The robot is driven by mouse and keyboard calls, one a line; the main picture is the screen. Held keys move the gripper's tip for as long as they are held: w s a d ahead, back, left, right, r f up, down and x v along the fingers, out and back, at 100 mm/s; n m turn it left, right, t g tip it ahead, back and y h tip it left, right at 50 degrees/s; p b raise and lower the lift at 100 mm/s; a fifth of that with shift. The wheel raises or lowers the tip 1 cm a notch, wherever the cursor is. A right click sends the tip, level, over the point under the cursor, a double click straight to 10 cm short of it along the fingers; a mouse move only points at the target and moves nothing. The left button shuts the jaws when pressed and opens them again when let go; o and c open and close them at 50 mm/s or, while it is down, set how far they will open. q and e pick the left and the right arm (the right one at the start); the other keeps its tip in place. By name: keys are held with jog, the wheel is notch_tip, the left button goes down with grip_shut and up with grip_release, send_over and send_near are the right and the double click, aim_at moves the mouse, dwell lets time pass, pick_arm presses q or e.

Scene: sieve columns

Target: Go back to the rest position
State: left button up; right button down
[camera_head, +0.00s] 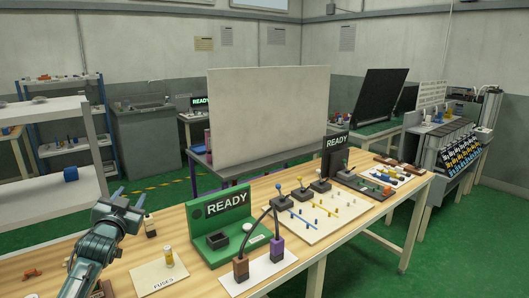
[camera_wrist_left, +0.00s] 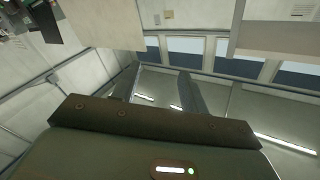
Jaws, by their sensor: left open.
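My left gripper (camera_head: 129,196) is raised above the left end of the wooden workbench (camera_head: 190,290) in the head view. Its two fingers are spread apart and nothing shows between them. In the left wrist view the open fingers (camera_wrist_left: 160,90) point up toward the walls, windows and ceiling, and hold nothing. My right gripper is in neither view.
Near my left arm stand a fuse board (camera_head: 158,276) and a green READY station (camera_head: 204,244). A pegged board (camera_head: 318,218) lies farther right. A white shelf (camera_head: 40,192) stands at left.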

pick_arm(q)
jog(key=s+d+f+g+h, duration=0.1)
jog(key=s+d+f, duration=0.3)
jog(key=f, duration=0.3)
jog(key=s+d+f+g+h, duration=0.1)
jog(key=s+d+f+g, duration=0.1)
jog(key=s+d+f, duration=0.2)
jog(key=s+d+f+g+h, duration=0.1)
jog(key=s+d+f, duration=0.3)
jog(key=s+f, duration=0.5)
notch_tip(320, 180, down, 3)
jog(key=shift+s+r+m+g, duration=0.1)
jog(key=shift+r+m+g, duration=0.1)
jog(key=shift+m+g, duration=0.1)
jog(key=s+d+f+g, duration=0.1)
jog(key=s+d+f, duration=0.1)
jog(key=s, duration=0.5)
jog(key=s+d+f+g+h, duration=0.1)
jog(key=s+d, duration=0.3)
jog(key=s, duration=0.4)
jog(key=s+d+f+n+g+h, duration=0.1)
jog(key=s+d+f, duration=0.2)
jog(key=s, duration=0.4)
jog(key=shift+s, duration=0.2)
jog(key=shift+d, duration=0.1)
